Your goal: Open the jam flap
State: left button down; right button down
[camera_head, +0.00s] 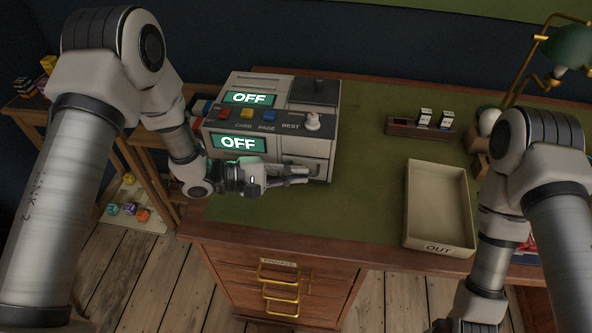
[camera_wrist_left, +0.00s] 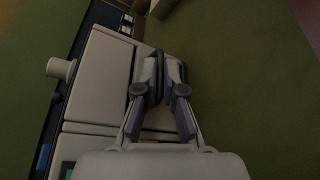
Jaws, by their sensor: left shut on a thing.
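The grey-beige machine (camera_head: 262,172) stands on the green desk top, with two lit signs reading OFF. The jam flap appears to be the front panel at its lower right (camera_head: 318,166), with a dark handle (camera_head: 288,162); I cannot read a label there. My left gripper (camera_head: 302,175) is in front of this panel.
An empty OUT tray (camera_head: 438,195) lies on the desk to the right. A wooden holder (camera_head: 420,130) with small cards stands behind it. A green lamp (camera_head: 570,45) is at the far right. The desk between machine and tray is clear.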

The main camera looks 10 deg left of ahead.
pick_arm(q)
jog(key=s+f+m+t+h+b, duration=0.1)
jog(key=f+m, duration=0.1)
jog(key=shift+s+f+m, duration=0.1)
jog(key=shift+s+m, duration=0.3)
jog(key=shift+s+f+m+b, duration=0.15)
jog(key=shift+s+m+b, duration=0.1)
jog(key=shift+m+b, duration=0.2)
jog(key=c, duration=1.3)
grip_release()
jog(key=v, duration=1.2)
jog(key=shift+f, duration=0.15)
